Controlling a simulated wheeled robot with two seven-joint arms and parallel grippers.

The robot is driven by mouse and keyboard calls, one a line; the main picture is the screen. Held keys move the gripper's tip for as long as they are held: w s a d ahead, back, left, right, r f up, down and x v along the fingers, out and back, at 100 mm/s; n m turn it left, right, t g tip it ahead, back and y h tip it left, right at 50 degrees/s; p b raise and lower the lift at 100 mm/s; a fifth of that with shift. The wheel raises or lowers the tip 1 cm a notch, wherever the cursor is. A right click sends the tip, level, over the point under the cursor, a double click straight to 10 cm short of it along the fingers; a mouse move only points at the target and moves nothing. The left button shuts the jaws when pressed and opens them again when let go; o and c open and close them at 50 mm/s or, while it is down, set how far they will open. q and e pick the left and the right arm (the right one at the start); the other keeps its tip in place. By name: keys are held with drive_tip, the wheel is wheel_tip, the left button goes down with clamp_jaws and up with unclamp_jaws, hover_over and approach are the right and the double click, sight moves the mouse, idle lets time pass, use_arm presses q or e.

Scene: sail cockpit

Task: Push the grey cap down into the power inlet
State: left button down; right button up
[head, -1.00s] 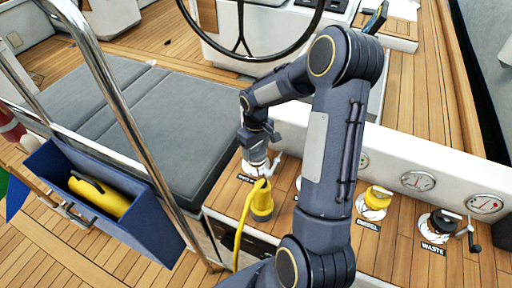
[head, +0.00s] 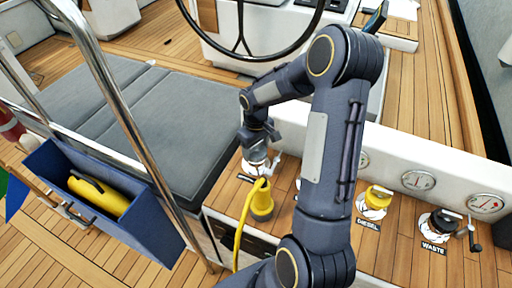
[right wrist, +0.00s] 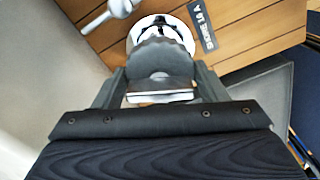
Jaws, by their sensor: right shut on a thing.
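The grey cap (right wrist: 160,58) is rounded and sits between the fingers of my right gripper (right wrist: 160,88) in the right wrist view. The gripper is shut on it. The power inlet (right wrist: 160,28) shows as a round white and chrome fitting right behind the cap, by a label reading SHORE 16 A. The cap covers much of the inlet, and I cannot tell how deep it sits. In the head view my right gripper (head: 257,153) points down at the inlet (head: 255,168), and the cap there is too small to make out. My left gripper is out of view.
Diesel (head: 377,198) and waste (head: 441,224) deck fittings lie to the right. A blue bin (head: 105,205), a steel rail (head: 120,110) and a grey cushion (head: 170,115) are on the left.

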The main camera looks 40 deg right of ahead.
drive_tip(key=shift+f+b, duration=0.5)
drive_tip(key=shift+f, duration=0.05)
drive_tip(key=o, duration=0.8)
drive_tip(key=shift+r+p, duration=4.05)
drive_tip(key=shift+r, duration=1.5)
